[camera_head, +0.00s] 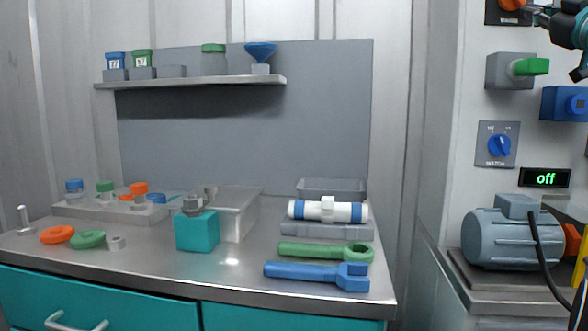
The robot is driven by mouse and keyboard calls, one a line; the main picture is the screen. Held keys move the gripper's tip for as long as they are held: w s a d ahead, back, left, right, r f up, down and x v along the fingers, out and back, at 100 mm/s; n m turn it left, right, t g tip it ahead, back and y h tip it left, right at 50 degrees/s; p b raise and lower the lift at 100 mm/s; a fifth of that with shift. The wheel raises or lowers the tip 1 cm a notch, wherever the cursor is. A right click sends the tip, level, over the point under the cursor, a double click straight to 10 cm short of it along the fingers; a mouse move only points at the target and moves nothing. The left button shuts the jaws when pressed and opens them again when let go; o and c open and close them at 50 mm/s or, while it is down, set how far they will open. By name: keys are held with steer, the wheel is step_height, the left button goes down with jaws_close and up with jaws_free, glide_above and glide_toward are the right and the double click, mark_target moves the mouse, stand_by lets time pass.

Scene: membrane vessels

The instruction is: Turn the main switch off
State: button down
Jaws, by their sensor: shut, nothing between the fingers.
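A dark plate with an orange-red knob (511,4) sits on the right wall at the top edge of the view, partly cut off. It looks like the main switch, but no label on it can be read. Below it, a grey plate carries a blue rotary knob (499,146) with small lettering. A small black display (545,178) reads "off" in green. My gripper (535,12) comes in from the top right corner, shut and empty, its tip close to the right side of the orange-red knob. Whether they touch cannot be told.
A grey box with a green handle (531,67) and a blue box (565,104) project from the wall below my gripper. A grey motor (500,238) with a black cable stands lower right. The steel workbench (240,268) at left holds wrenches, rings and a filter tube.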

steer(key=shift+d+f, duration=0.1)
steer(key=shift+f, duration=0.05)
steer(key=s+a+b, duration=0.1)
steer(key=s+b, duration=0.3)
steer(key=s, duration=0.2)
steer(key=shift+f, duration=0.2)
stand_by(0.4)
